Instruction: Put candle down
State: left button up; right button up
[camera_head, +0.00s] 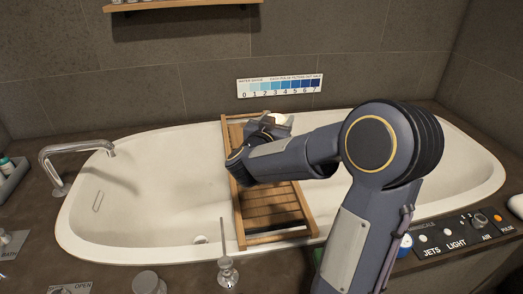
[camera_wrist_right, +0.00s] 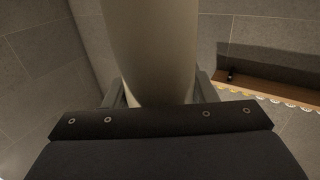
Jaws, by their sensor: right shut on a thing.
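The candle (camera_head: 283,119) is a pale cylinder with a warm glow at its top, mostly hidden behind my right gripper (camera_head: 266,127) in the head view. In the right wrist view it fills the middle as a large cream cylinder (camera_wrist_right: 152,45) between the two fingers. My right gripper is shut on it. The gripper and candle are over the far end of the slatted wooden bath tray (camera_head: 268,207), which lies across the tub. I cannot tell whether the candle's base touches the tray. My left gripper is not in view.
The white bathtub (camera_head: 165,205) surrounds the tray. A chrome tap (camera_head: 82,148) stands at the left rim. A water gauge sign (camera_head: 280,86) is on the tiled wall behind. A control panel (camera_head: 460,235) lies at the right front. The near slats of the tray look bare.

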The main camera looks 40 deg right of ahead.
jog(key=w+f+b, duration=0.4)
jog(key=w+f, duration=0.2)
jog(key=f, duration=0.3)
jog(key=shift+w+d+f, duration=0.25)
jog(key=shift+w+f, duration=0.05)
jog(key=shift+w, duration=0.05)
jog(key=shift+f, duration=0.2)
jog(key=o, duration=1.4)
jog(key=p+v, duration=0.1)
jog(key=v, duration=0.6)
jog(key=shift+a+r+p, duration=0.2)
jog(key=shift+a+p, duration=0.05)
jog(key=shift+p, duration=0.1)
